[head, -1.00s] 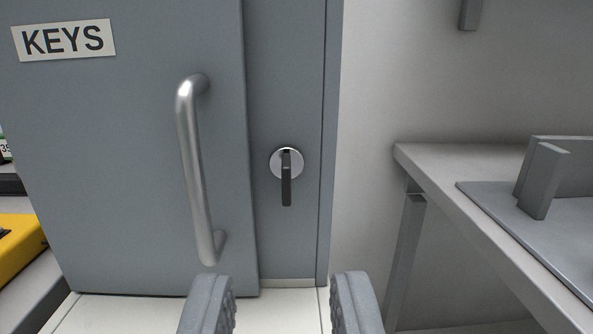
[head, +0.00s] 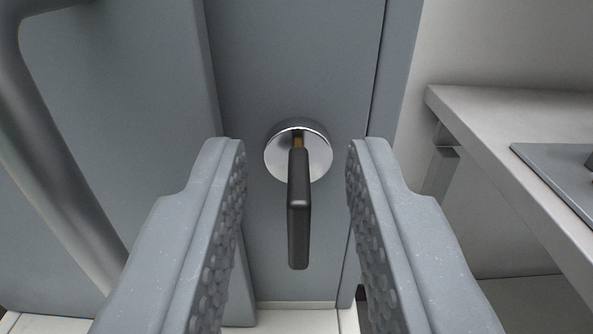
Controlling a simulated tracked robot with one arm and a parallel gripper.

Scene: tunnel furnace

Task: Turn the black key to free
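The black key (head: 299,215) sits in a round silver lock (head: 281,156) on the grey cabinet frame. My gripper (head: 297,150) is open, with one textured finger on each side of the key. Both fingers stand apart from the key, with a clear gap left and right. No part of the key's bow is hidden.
A curved metal door handle (head: 40,170) stands out at the left, on the grey cabinet door (head: 130,90). A grey bench (head: 500,150) with a flat plate on it stands at the right. The frame around the lock is bare.

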